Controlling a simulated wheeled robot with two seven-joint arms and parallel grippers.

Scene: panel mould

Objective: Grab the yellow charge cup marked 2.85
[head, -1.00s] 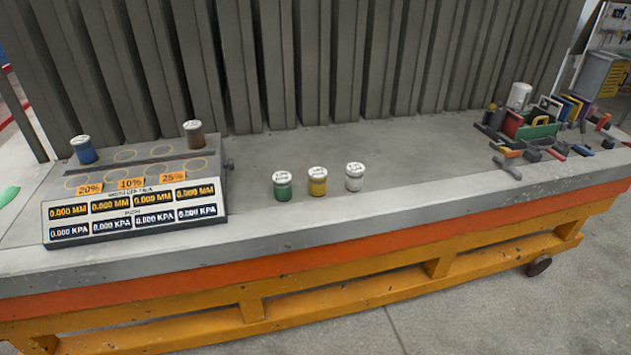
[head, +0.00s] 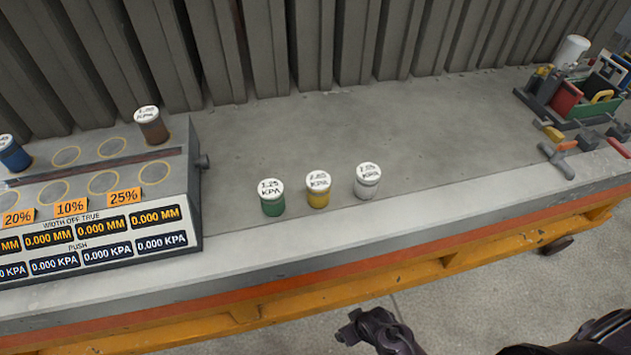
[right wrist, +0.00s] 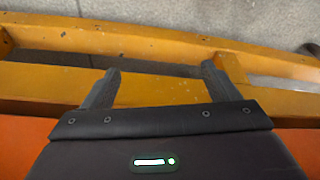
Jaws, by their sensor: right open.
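The yellow charge cup (head: 318,190) stands upright on the grey bench top (head: 300,120). Its white lid has dark print that looks like 2.85 KPA. A green cup (head: 271,198) with a lid reading 1.25 KPA stands just left of it, and a white-grey cup (head: 367,182) stands just right. My right gripper (head: 365,335) is at the bottom of the head view, in front of the bench and apart from the cups. In the right wrist view its two fingers (right wrist: 160,85) are spread with nothing between them, over the orange-yellow bench frame. My left gripper is not in view.
A gauge box (head: 100,225) with readouts and ring-marked spots stands at left, bearing a brown cup (head: 152,126) and a blue cup (head: 14,154). A tool rack (head: 575,105) and clamps are at right. Grey ribbed panels (head: 290,45) line the back. Bench behind the cups is clear.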

